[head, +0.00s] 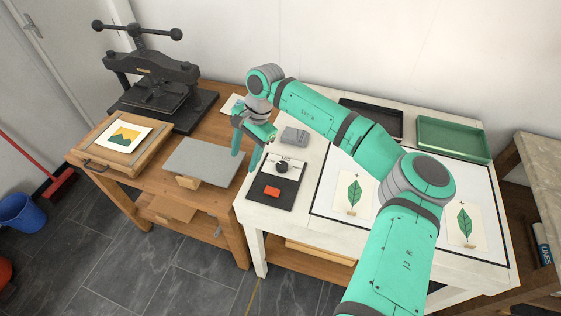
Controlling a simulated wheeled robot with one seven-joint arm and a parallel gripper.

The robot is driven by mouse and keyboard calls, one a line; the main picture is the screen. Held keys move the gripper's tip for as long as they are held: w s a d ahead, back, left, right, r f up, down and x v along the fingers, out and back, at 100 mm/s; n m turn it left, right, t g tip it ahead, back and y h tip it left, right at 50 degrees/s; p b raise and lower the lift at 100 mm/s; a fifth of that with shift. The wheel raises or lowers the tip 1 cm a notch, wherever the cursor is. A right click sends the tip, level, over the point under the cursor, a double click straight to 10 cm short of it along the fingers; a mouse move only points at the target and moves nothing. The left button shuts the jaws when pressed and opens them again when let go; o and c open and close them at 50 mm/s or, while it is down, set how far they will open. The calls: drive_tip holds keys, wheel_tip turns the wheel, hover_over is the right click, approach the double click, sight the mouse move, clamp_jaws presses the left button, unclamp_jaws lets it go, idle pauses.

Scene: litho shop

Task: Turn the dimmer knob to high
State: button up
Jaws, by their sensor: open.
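The dimmer knob (282,168) is a small dark round knob on a dark control plate (262,205) with a pale scale behind it. It sits near the left edge of the white table. A red-orange switch (271,192) lies below it on the same plate. My gripper (245,157) is open and empty, with its fingers pointing down. It hangs left of the knob in the picture, apart from it. The scale markings and the knob's pointer are too small to read.
A grey box (294,136) stands just behind the knob. A grey slab (203,161) lies on the wooden bench to the left, beside a black press (150,80). Leaf prints (354,193) lie on the framed panel to the right. Black and green trays (453,138) stand behind.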

sight(282, 164)
drive_tip(key=w+d+r+t+h, duration=0.1)
drive_tip(key=w+d+h, duration=0.1)
drive_tip(key=d, duration=0.4)
drive_tip(key=w+d+r+h, duration=0.1)
drive_tip(key=w+d+r, duration=0.1)
drive_tip(key=d, duration=0.3)
wheel_tip(282, 164, down, 11)
drive_tip(key=shift+d+r, duration=0.1)
drive_tip(key=shift+r, duration=0.05)
drive_tip(key=c, duration=1)
drive_tip(key=shift+c, duration=0.2)
